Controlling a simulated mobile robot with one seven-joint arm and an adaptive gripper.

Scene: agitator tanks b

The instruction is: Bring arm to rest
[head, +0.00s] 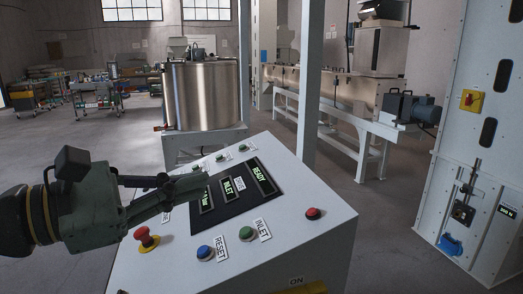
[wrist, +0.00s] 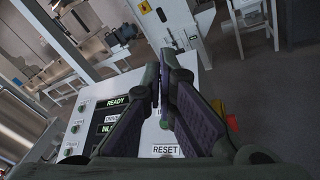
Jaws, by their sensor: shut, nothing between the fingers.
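My gripper (head: 202,180) is at the left in the head view, reaching right over the sloped control panel (head: 290,194). Its fingers are shut with nothing between them. In the wrist view my gripper (wrist: 166,62) fills the middle, fingertips together, with the panel beneath and to the left. In the head view the fingers cover part of the panel's dark display (head: 237,196), which reads READY and INLET. I cannot tell whether the fingers touch the panel.
The panel carries a red stop button (head: 147,237), a blue RESET button (head: 205,253) and a green INLET button (head: 246,234). A steel tank (head: 202,95) stands behind it. A white machine cabinet (head: 482,140) is at right. Floor is clear between panel and cabinet.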

